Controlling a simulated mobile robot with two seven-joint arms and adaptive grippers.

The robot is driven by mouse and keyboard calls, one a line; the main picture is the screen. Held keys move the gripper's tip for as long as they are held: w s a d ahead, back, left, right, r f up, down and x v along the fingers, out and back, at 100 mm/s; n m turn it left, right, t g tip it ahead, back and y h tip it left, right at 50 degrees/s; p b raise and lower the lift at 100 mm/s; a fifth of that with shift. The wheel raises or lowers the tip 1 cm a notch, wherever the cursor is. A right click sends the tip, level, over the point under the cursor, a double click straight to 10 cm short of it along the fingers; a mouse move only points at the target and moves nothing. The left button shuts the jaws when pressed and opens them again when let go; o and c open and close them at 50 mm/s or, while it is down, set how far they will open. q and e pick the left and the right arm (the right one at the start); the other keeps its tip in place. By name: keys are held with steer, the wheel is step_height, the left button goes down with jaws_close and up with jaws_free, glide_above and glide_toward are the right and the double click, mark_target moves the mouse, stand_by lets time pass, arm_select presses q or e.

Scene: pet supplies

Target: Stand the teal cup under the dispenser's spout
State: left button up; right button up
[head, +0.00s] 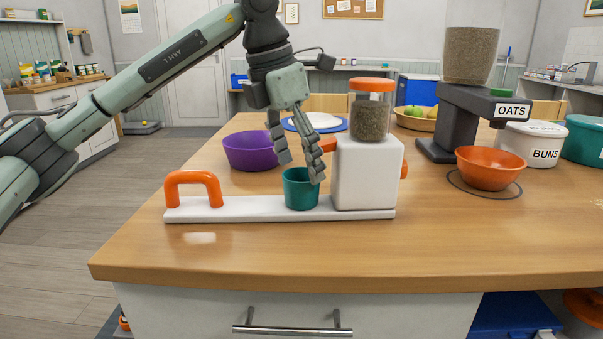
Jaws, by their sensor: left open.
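The teal cup (299,190) stands upright on the white base board of the small white dispenser (368,172). The dispenser has a grain-filled jar with an orange lid on top. Its orange spout (328,145) sticks out to the left, partly hidden by a finger. The cup is left of the white body, close to the spout and lower; I cannot tell if it is exactly under the opening. My left gripper (299,169) is open just above the cup, with one finger crossing in front of its right rim. Contact is unclear. My right gripper is out of view.
An orange handle (195,183) rises from the board's left end. A purple bowl (250,151) stands behind. At right are the dark OATS dispenser (458,120), an orange bowl (489,169) and a BUNS tub (533,143). The table's front (300,255) is clear.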

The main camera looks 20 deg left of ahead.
arm_select(q)
steer(key=v, duration=0.9)
